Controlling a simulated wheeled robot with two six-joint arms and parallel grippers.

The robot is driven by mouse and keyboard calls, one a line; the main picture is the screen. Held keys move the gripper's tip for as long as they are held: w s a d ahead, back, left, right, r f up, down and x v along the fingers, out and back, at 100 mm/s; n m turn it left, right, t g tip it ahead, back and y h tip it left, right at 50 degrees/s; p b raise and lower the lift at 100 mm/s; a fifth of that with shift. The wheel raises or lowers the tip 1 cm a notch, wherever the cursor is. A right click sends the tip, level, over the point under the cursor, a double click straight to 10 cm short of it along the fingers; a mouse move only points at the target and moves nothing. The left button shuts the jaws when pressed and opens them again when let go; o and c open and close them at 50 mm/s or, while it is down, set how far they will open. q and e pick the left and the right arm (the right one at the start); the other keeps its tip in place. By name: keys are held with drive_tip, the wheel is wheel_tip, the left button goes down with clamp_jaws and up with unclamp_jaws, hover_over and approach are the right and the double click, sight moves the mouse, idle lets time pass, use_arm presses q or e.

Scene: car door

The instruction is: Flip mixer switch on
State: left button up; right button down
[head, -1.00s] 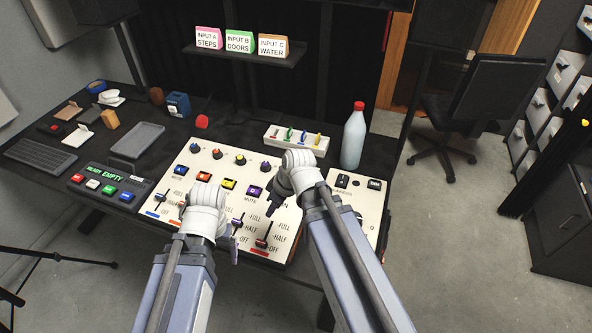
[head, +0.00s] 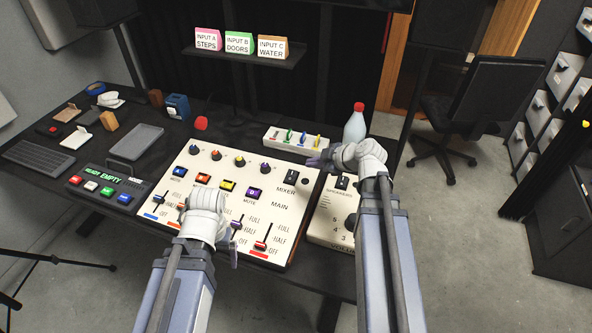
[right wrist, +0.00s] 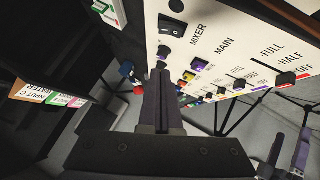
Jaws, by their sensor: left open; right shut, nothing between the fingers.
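The mixer switch (head: 291,177) is a small black rocker above the word MIXER, at the upper right of the cream mixer panel (head: 270,215). It also shows in the right wrist view (right wrist: 172,25); I cannot tell which way it is set. My right gripper (head: 316,161) is shut and empty, just right of and behind the switch, apparently above the panel's back right edge. Its shut fingers (right wrist: 161,85) point toward the panel in the right wrist view. My left gripper (head: 212,240) hangs over the panel's front left faders, open; its fingers are partly hidden by its wrist.
A speakers panel (head: 332,219) adjoins the mixer panel on the right, partly behind my right arm. A red-capped bottle (head: 355,127) and a white tray with coloured pieces (head: 284,139) stand behind. A READY EMPTY button box (head: 108,186) lies left.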

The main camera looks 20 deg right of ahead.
drive_tip(key=b, duration=0.7)
approach(289, 170)
drive_tip(key=w+a, duration=0.2)
drive_tip(key=a, duration=0.1)
drive_tip(key=shift+w+a+f, duration=0.1)
drive_tip(key=shift+w+f, duration=0.15)
drive_tip(key=shift+f, duration=0.05)
drive_tip(key=shift+w+d+f+b, duration=0.15)
drive_tip(key=shift+w+f+b, duration=0.05)
drive_tip(key=shift+f+b, duration=0.25)
drive_tip(key=shift+w+d+f+b, duration=0.1)
drive_tip(key=shift+w+f+b, duration=0.05)
drive_tip(key=shift+f+b, duration=0.25)
drive_tip(key=shift+w+d+f+b, duration=0.25)
drive_tip(key=shift+w+f+b, duration=0.05)
drive_tip(key=shift+f+b, duration=0.35)
